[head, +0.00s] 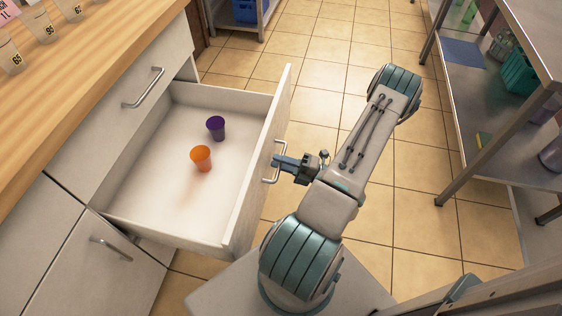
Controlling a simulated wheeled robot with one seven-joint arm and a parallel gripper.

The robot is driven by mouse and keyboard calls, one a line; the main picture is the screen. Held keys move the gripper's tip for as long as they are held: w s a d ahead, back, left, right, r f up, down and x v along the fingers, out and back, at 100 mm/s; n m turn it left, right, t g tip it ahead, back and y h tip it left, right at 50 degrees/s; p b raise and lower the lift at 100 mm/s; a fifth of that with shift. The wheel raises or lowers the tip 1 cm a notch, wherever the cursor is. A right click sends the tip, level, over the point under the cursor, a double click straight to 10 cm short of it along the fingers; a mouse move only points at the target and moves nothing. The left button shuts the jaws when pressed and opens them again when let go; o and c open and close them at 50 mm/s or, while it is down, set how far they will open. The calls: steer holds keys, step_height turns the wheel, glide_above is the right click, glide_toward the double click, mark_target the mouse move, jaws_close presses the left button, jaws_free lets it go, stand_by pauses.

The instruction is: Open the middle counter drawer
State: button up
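The counter drawer (186,237) is pulled far out from the white counter, and its inside is open to view from above. An orange cup (201,158) and a purple cup (215,127) stand inside it. A metal bar handle (268,179) is on the drawer's outer front. My gripper (278,161) is at this handle, with its fingertips at or against the bar. The fingers are too small and overlapped to tell whether they are closed around it.
Another drawer front with a handle (144,88) is above, and a cabinet door with a handle (111,248) is below left. Several labelled cups (41,26) stand on the wooden countertop (75,75). A metal shelf unit (510,130) stands at right. Tiled floor (320,75) is clear between.

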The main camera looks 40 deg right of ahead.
steer(key=v, duration=1.3)
steer(key=shift+s+d, duration=0.2)
steer(key=shift+d, duration=0.05)
steer(key=shift+f, duration=0.1)
steer(key=w+a+r+n+g+p, duration=0.3)
steer(key=a+r+n+g, duration=0.15)
steer(key=r+n, duration=0.3)
steer(key=w+a+r+n+g+p, duration=0.35)
steer(key=r+n+g, duration=0.3)
steer(key=r, duration=0.25)
steer(key=w+a+r+n+g+p, duration=0.2)
steer(key=a+r+n+g, duration=0.3)
steer(key=r+n, duration=0.3)
steer(key=s+a+r+n+t+h+p, duration=0.1)
steer(key=a+r+n+h+p, duration=0.4)
steer(key=r+n, duration=0.7)
steer(key=s+a+r+n+t+h+p, duration=0.1)
steer(key=a+r+n+h+p, duration=0.4)
steer(key=r+n, duration=0.7)
steer(key=s+a+h, duration=0.1)
steer(key=a+h, duration=0.1)
steer(key=a, duration=0.2)
steer(key=shift+s+a+r+t, duration=0.2)
steer(key=shift+s+r+t, duration=0.1)
steer(key=shift+t, duration=0.1)
